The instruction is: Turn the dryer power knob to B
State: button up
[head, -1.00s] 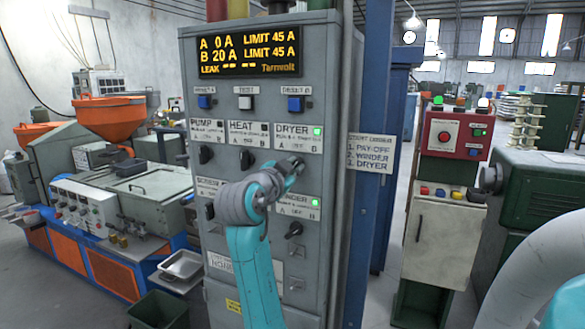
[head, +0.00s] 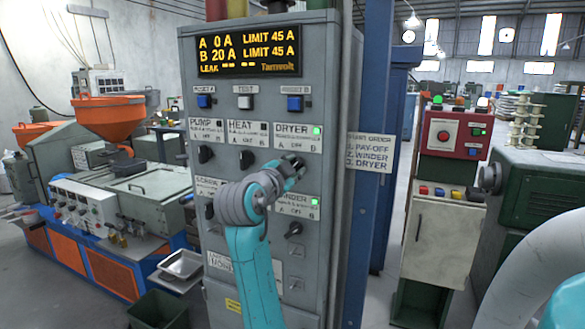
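The grey power cabinet (head: 185,100) stands in front of me in the head view. Its DRYER label (head: 298,138) has a green light (head: 317,131) lit on the right, above the B side. My gripper (head: 293,166) is right below this label, where the dryer knob would sit. My gripper and wrist hide that knob, so its direction and any contact cannot be told. The fingers are too small and turned away to tell open from shut. The display (head: 248,52) reads A 0 A, B 20 A, both with limit 45 A.
Neighbouring knobs are close: the PUMP knob (head: 206,154), the HEAT knob (head: 247,159) and the WINDER knob (head: 294,229). The WINDER light (head: 315,202) is green. A start order sign (head: 368,151) hangs right of the cabinet. A red-topped control box (head: 455,133) stands further right.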

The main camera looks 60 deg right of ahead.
jog(key=shift+a, duration=0.1)
jog(key=s+a, duration=0.1)
jog(key=a, duration=1)
jog(key=shift+a, duration=0.4)
